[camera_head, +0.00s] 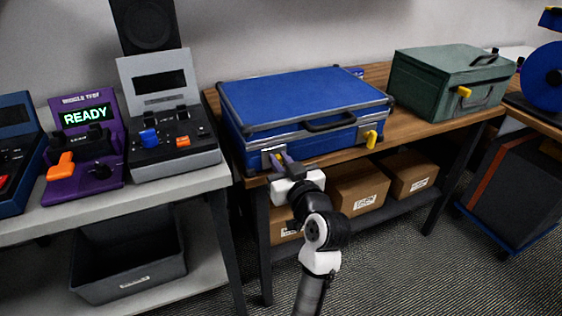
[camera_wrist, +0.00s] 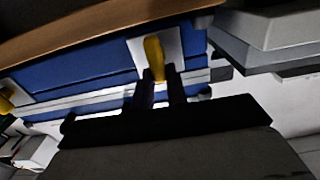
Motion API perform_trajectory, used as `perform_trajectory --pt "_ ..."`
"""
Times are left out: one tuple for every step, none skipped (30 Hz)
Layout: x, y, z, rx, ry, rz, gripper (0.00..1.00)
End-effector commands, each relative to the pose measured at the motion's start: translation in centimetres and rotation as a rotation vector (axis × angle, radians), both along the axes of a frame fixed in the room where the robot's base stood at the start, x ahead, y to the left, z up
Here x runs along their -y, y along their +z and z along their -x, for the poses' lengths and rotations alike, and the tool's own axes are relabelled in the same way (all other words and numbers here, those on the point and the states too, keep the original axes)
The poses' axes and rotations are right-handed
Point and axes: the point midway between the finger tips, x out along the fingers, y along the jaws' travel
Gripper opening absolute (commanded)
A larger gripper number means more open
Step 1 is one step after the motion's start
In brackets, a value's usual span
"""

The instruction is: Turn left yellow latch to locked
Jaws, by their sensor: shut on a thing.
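A blue case (camera_head: 300,98) lies closed on the wooden table, with a dark handle on its front. Its left yellow latch (camera_head: 277,156) is mostly hidden by my gripper (camera_head: 285,161) in the head view. In the wrist view the latch (camera_wrist: 154,52) stands out from a pale plate, and its end is between the fingers of my gripper (camera_wrist: 160,88). The fingers are shut on it. The right yellow latch (camera_head: 371,138) is on the case's front right; it also shows at the edge of the wrist view (camera_wrist: 6,103).
A green case (camera_head: 440,85) with a yellow latch stands right on the same table. Grey (camera_head: 165,120) and purple (camera_head: 85,150) consoles stand on the left bench; the purple screen reads READY. Cardboard boxes (camera_head: 357,187) sit on the shelf below the case.

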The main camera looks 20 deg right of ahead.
Motion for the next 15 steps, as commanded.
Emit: perform_trajectory --pt "0.02 0.02 0.01 -0.001 0.0 -0.009 0.0" --pt "0.04 0.02 0.01 -0.003 0.0 -0.016 0.0" --pt "0.06 0.04 0.01 -0.003 0.0 -0.028 0.0" --pt "0.09 0.04 0.01 -0.003 0.0 -0.038 0.0" --pt "0.11 0.05 0.01 -0.005 0.0 -0.051 0.0" --pt "0.16 0.07 0.0 -0.005 0.0 -0.07 0.0" --pt "0.2 0.08 0.0 -0.006 -0.001 -0.087 0.0" --pt "0.23 0.1 -0.01 -0.007 -0.001 -0.106 0.0" --pt "0.29 0.13 -0.02 -0.008 0.0 -0.133 0.0" --pt "0.32 0.14 -0.02 -0.008 0.0 -0.154 0.0" --pt "0.36 0.14 -0.02 -0.009 0.0 -0.179 0.0" --pt "0.42 0.13 -0.02 -0.011 0.0 -0.211 0.0" --pt "0.47 0.12 -0.02 -0.013 0.0 -0.238 0.0" --pt "0.53 0.11 -0.02 -0.014 0.0 -0.265 0.0" --pt "0.61 0.1 -0.01 -0.015 -0.001 -0.302 0.0"
